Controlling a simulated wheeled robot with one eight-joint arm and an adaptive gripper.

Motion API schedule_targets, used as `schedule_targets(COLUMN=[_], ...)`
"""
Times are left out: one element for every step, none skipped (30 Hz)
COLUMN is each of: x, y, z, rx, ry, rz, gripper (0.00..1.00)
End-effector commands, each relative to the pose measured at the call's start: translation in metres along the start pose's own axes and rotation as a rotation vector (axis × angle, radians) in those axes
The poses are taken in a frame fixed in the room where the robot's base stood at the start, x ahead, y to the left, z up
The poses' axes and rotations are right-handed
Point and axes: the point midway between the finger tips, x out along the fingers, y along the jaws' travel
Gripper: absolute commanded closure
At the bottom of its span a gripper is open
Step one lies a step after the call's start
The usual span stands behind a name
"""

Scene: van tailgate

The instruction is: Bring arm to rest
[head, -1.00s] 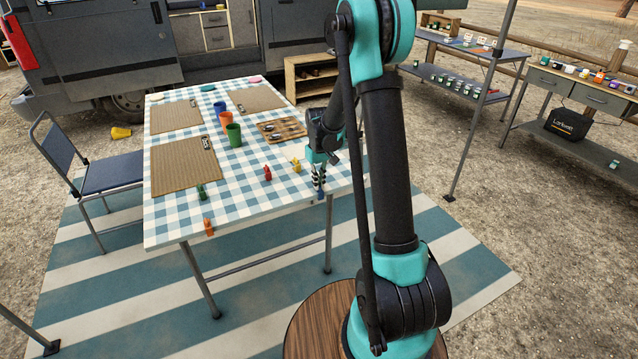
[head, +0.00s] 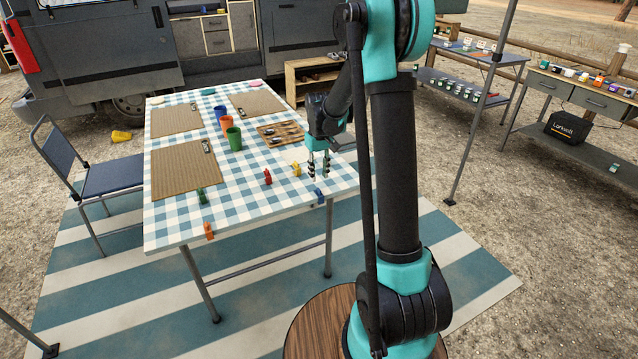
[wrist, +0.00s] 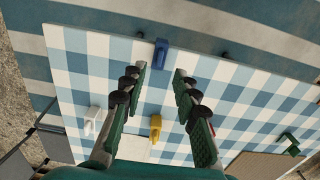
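My gripper (head: 318,166) is open and empty, above the near right part of the checked table (head: 240,208). In the wrist view, its two fingers (wrist: 160,70) stand apart with nothing between the tips. A blue clip (head: 319,196) sits at the table's front edge, just below and apart from the fingers; the wrist view shows it beyond the fingertips (wrist: 160,53). An orange clip (head: 208,230) is on the same edge further left. A yellow figure-like piece (head: 296,169), a red one (head: 267,177) and a green one (head: 202,195) stand on the table top.
Several cups, such as the green cup (head: 234,138), and a cutlery tray (head: 268,131) stand further back. Woven mats (head: 182,170) lie at left and back. A blue chair (head: 105,178) is at the left. A shelf table (head: 480,97) with a pole is at the right.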

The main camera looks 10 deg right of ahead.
Motion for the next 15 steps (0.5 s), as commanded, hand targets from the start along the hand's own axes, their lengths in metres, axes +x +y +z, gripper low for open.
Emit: schedule_targets(x=[-0.011,-0.017,-0.024,-0.029,-0.034,-0.039,-0.043,-0.046,-0.05,-0.052,-0.054,-0.056,-0.058,-0.059,-0.06], y=[0.0,0.0,0.0,0.0,0.0,0.0,0.0,0.0,0.0,0.0,0.0,0.0,0.0,0.0,0.0], z=[0.0,0.0,0.0,0.0,0.001,0.0,0.0,0.0,0.0,0.0,0.0,0.001,0.002,0.004,0.009], rx=[0.0,0.0,0.0,0.0,0.0,0.0,0.0,0.0,0.0,0.0,0.0,0.001,0.002,0.004,0.009], ry=[0.0,0.0,0.0,0.0,0.0,0.0,0.0,0.0,0.0,0.0,0.0,0.001,0.002,0.005,0.01], rz=[0.0,0.0,0.0,0.0,0.0,0.0,0.0,0.0,0.0,0.0,0.0,0.0,0.0,0.001,0.002], gripper=[0.7,0.7,0.7,0.7,0.7,0.7,0.7,0.7,0.7,0.7,0.7,0.7,0.7,0.7,0.7])
